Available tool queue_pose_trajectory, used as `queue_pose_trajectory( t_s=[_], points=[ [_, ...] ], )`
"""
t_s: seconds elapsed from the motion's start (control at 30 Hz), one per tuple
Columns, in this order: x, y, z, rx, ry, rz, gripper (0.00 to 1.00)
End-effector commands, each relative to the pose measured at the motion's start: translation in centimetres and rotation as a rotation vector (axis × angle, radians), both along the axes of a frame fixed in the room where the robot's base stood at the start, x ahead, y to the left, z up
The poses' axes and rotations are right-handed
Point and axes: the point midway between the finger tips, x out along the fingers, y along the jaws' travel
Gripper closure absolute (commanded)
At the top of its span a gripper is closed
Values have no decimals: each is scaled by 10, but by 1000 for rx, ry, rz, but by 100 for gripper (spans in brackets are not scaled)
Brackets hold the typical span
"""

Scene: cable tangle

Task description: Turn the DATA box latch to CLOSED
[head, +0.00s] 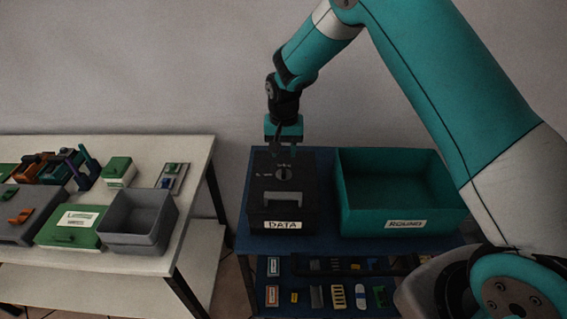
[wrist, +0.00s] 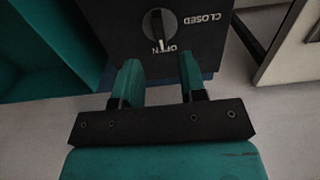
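The DATA box (head: 281,203) is black with a white DATA label and stands on the blue table. Its round latch (head: 284,173) is on the top. In the wrist view the latch (wrist: 159,27) has a pale pointer toward the printed word OPEN, with CLOSED printed to one side. My gripper (head: 284,151) is above the back part of the box lid. In the wrist view my gripper (wrist: 161,75) has its two teal fingers apart with nothing between them. The latch lies beyond the fingertips; contact is not visible.
A teal ROUND bin (head: 404,223) stands right beside the box. A shelf below holds several small parts. A white table (head: 150,262) at left carries a grey bin (head: 138,236), a green box (head: 70,237) and other items. A gap separates the two tables.

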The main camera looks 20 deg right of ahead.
Motion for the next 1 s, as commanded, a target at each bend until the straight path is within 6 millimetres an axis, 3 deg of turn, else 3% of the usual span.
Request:
queue_pose_trajectory(
  t_s=[0.1,0.3,0.5,0.73,0.77,0.9,1.0],
  points=[
    [-1,0,-25,0,4,0,62],
    [0,0,-55,0,2,0,62],
    [0,0,-67,0,1,0,62],
    [0,0,-68,1,0,0,62],
    [0,0,-68,1,0,0,64],
    [0,0,-67,1,0,0,96],
    [0,0,-67,1,0,0,100]
  ],
)
